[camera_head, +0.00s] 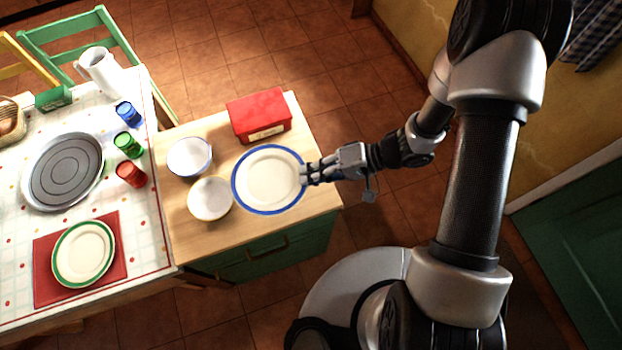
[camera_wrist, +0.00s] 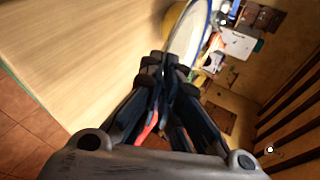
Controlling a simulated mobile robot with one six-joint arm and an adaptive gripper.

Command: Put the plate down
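The white plate with a blue rim (camera_head: 268,180) is over the right part of the wooden counter top (camera_head: 205,243). My gripper (camera_head: 308,175) is at the plate's right edge, with its fingers closed on the rim. In the wrist view the fingertips (camera_wrist: 166,62) are close together at the near edge of the plate (camera_wrist: 188,35), which shows as a narrow slanted disc. The wooden top also shows in the wrist view (camera_wrist: 80,50). I cannot tell whether the plate's underside touches the wood.
Two white bowls, one blue-rimmed (camera_head: 190,156) and one plain-looking (camera_head: 210,199), stand left of the plate. A red box (camera_head: 259,115) stands behind it. The laid table (camera_head: 130,243) adjoins on the left, with a green-rimmed plate (camera_head: 83,253). Bare wood lies in front.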

